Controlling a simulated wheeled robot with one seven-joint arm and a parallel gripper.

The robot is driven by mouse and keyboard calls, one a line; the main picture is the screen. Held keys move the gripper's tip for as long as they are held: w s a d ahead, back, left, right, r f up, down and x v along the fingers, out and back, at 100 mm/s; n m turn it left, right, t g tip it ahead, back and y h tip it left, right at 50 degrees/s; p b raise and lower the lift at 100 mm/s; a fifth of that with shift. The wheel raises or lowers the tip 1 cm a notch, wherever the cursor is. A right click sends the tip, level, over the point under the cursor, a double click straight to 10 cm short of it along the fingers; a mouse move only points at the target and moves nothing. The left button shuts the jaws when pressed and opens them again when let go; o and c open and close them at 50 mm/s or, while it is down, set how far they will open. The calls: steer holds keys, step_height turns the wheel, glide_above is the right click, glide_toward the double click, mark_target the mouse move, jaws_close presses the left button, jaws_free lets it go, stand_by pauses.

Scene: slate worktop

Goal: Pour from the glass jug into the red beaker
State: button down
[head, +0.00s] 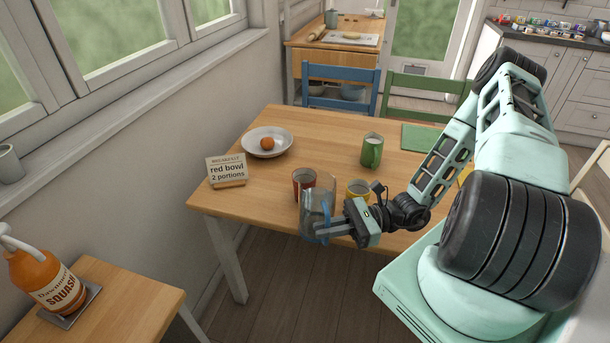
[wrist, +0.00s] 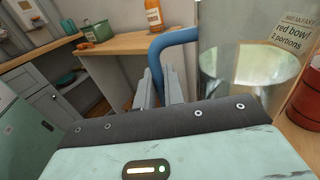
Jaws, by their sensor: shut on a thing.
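The clear glass jug (head: 314,205) with a blue handle is held about upright at the near edge of the table. It also shows large in the wrist view (wrist: 240,40). My gripper (head: 326,228) is shut on the blue handle, its fingers (wrist: 165,86) on either side of it. In the wrist view the red beaker (wrist: 304,105) shows at the right edge.
A yellow cup (head: 357,187) stands right of the red beaker, near my wrist. A green mug (head: 371,152) stands farther back. A card (head: 226,170) reads "red bowl 2 portions". A white bowl (head: 254,149) holds an orange fruit. The table's middle is clear.

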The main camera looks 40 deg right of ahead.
mark_target(325, 204)
steer(key=shift+w+d+r+m+p, duration=0.1)
steer(key=shift+w+r+m+p, duration=0.15)
steer(key=shift+r+m+p, duration=0.65)
steer(key=shift+w+d+r+m, duration=0.1)
steer(key=shift+w+r+m, duration=0.15)
steer(key=shift+r+m, duration=0.2)
steer(key=shift+w+d+r+m, duration=0.1)
steer(key=shift+w+r+m, duration=0.1)
steer(key=shift+r+m, duration=0.25)
steer(key=shift+w+d+r+m+p, duration=0.25)
steer(key=shift+w+r+m+p, duration=0.45)
steer(key=shift+m, duration=0.2)
steer(key=shift+w+d+r+m, duration=0.3)
steer(key=shift+w+r+m, duration=0.15)
steer(key=shift+w+m, duration=0.35)
steer(key=shift+m, duration=0.4)
steer(key=shift+w+d+r+m, duration=0.15)
steer(key=shift+w+m, duration=0.05)
steer(key=shift+m, duration=0.3)
steer(key=shift+w+d+r+m+p, duration=0.1)
steer(key=shift+w+r+m+p, duration=0.2)
steer(key=shift+r+m+p, duration=0.45)
